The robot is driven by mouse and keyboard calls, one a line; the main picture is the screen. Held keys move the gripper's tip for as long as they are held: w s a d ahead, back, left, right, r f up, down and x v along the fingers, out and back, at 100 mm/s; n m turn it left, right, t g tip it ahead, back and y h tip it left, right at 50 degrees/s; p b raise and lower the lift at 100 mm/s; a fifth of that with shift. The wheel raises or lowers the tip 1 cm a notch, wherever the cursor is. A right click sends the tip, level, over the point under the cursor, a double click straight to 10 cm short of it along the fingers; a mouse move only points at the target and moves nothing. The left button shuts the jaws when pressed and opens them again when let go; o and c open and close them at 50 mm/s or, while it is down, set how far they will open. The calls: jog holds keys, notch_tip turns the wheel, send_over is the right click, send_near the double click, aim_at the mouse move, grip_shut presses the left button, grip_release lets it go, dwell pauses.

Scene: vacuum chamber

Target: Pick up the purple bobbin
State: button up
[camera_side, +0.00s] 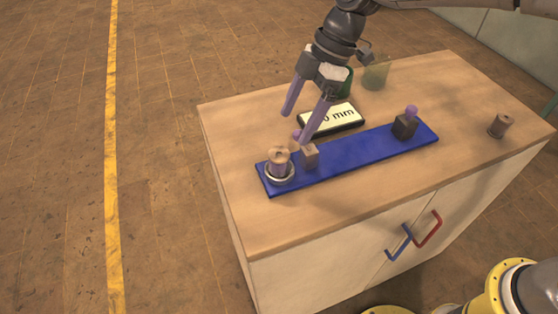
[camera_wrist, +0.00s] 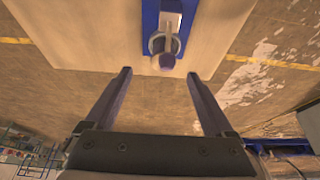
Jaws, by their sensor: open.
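The purple bobbin (camera_side: 279,163), with wood-coloured ends, stands upright in a pale ring at the left end of the blue board (camera_side: 355,153). In the wrist view, a purple round piece (camera_wrist: 164,61) shows within the ring at the board's near end, and I take it to be the bobbin. My gripper (camera_side: 295,128) is open and empty, with its two purple fingers pointing down above and behind the bobbin in the side view. In the wrist view the fingertips (camera_wrist: 158,73) lie to either side of the bobbin, apart from it.
A small brown block (camera_side: 309,156) sits on the board close to the bobbin. A dark block with a purple ball (camera_side: 405,125) is near the right end. A display reading mm (camera_side: 340,117) lies behind. Another bobbin (camera_side: 502,124) stands right, with bare tabletop (camera_side: 400,190) in front.

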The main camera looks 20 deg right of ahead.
aim_at(280, 153)
jog(key=x, duration=0.4)
jog(key=shift+s+a+x, duration=0.15)
jog(key=shift+x, duration=1.2)
jog(key=shift+s+a+x, duration=0.15)
jog(key=shift+x, duration=1.15)
jog(key=shift+r, duration=0.1)
jog(key=shift+c, duration=0.3)
grip_shut()
jog(key=shift+r, duration=0.15)
notch_tip(280, 153, up, 18)
